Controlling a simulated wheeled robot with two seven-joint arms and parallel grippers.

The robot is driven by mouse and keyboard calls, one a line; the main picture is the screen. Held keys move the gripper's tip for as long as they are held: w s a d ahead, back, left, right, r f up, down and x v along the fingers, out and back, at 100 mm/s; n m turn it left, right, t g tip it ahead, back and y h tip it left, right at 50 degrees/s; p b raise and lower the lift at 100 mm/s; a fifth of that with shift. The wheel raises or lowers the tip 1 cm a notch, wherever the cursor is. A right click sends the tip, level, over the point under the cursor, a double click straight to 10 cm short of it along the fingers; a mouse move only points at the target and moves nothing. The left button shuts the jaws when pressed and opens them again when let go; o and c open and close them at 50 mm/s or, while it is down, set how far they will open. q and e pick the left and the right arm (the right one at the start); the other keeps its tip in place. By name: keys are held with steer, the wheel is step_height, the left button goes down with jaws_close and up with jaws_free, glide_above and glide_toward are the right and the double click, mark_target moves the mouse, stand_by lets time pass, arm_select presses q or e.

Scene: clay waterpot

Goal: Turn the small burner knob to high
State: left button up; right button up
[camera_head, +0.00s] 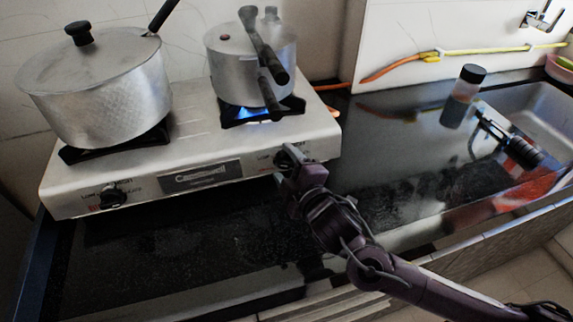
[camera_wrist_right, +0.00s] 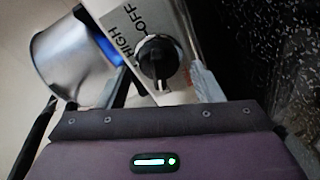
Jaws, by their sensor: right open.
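The small burner knob (camera_wrist_right: 158,62) is black and round with a raised grip bar, on the stove's front panel beside the printed words OFF and HIGH. In the head view the knob (camera_head: 285,157) is partly hidden by my right gripper (camera_head: 290,163). In the wrist view my right gripper (camera_wrist_right: 160,84) is open, with one finger on each side of the knob. I cannot tell whether the fingers touch it. A blue flame (camera_head: 246,114) burns at the right burner under a small metal pot (camera_head: 228,65). My left gripper is not in view.
The silver two-burner stove (camera_head: 215,145) stands on a black counter (camera_head: 200,240). A large lidded pot (camera_head: 105,95) sits on the left burner, above a second knob (camera_head: 112,195). A dark-capped bottle (camera_head: 461,97) stands near the sink (camera_head: 540,95). The counter in front of the stove is clear.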

steer(key=c, duration=1)
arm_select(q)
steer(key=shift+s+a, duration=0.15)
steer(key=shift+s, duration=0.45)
arm_select(e)
steer(key=shift+o, duration=0.2)
steer(key=m+p, duration=0.1)
steer(key=m, duration=0.3)
steer(key=shift+r+t, duration=0.1)
steer(key=shift+t, duration=0.3)
steer(key=m, duration=0.2)
steer(key=m+p, duration=0.1)
steer(key=m, duration=0.1)
steer(key=shift+d+r+t+h, duration=0.1)
steer(key=shift+d+t+h, duration=0.05)
steer(key=shift+t+h, duration=0.15)
arm_select(q)
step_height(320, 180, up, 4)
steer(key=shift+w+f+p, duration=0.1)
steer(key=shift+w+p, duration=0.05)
steer(key=shift+p, duration=0.8)
arm_select(e)
steer(key=m+h, duration=0.1)
steer(key=m, duration=0.6)
steer(key=shift+w+d+t, duration=0.1)
steer(key=shift+d+t, duration=0.05)
steer(key=shift+t, duration=0.25)
